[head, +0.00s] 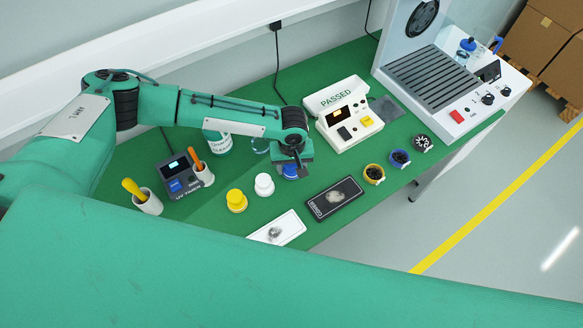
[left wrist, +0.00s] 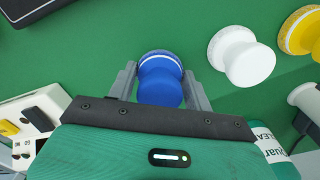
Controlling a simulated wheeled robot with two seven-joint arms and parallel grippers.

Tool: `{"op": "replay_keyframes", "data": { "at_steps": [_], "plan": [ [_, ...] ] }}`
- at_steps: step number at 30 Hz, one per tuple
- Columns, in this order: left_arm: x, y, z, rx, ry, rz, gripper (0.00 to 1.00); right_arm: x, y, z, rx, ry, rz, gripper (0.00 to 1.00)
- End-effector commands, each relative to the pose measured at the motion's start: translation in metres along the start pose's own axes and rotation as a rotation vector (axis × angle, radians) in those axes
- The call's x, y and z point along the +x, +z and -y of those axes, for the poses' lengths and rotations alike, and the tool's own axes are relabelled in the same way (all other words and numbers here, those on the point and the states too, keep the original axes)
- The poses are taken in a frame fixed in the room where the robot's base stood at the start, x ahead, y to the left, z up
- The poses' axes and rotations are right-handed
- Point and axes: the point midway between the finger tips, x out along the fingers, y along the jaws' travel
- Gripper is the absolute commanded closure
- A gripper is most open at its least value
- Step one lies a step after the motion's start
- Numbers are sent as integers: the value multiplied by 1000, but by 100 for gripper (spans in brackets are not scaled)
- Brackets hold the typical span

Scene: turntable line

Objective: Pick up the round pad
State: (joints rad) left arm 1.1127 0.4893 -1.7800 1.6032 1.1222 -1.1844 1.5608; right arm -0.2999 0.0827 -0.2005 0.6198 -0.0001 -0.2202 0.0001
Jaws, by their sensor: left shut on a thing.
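A blue round pad (head: 289,173) with a knob-like handle is at my left gripper (head: 291,163) in the head view, mostly hidden under the wrist. In the left wrist view the blue pad (left wrist: 160,84) sits between the two grey fingers of my left gripper (left wrist: 160,76), which is shut on it. Whether its face touches the green bench is hard to tell. A white round pad (head: 264,185) and a yellow round pad (head: 237,201) stand beside it, and also show in the left wrist view, white (left wrist: 242,57) and yellow (left wrist: 301,32). My right gripper is not in view.
A black panel (head: 333,198) and a white panel (head: 277,230) lie in front. A white box marked PASSED (head: 343,113) stands to the right, small round pots (head: 374,175) nearby. A UV timer (head: 179,177), cups and a labelled jar (head: 216,141) are to the left.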

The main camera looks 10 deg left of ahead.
Motion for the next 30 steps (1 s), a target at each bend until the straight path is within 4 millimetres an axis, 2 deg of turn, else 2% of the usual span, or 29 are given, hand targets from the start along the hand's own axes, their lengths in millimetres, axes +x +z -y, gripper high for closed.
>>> {"op": "replay_keyframes", "data": {
  "at_steps": [5,12,18,24,30],
  "plan": [
    [-34,-1,0,0,4,-4,71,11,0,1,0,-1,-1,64],
    [-106,-1,0,1,4,-5,71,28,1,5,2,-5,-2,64],
    [-154,0,0,1,3,-4,71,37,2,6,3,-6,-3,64],
    [-181,0,0,0,1,-2,71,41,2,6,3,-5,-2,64],
    [-188,0,0,0,0,-2,71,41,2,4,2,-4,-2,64]
  ]
}}
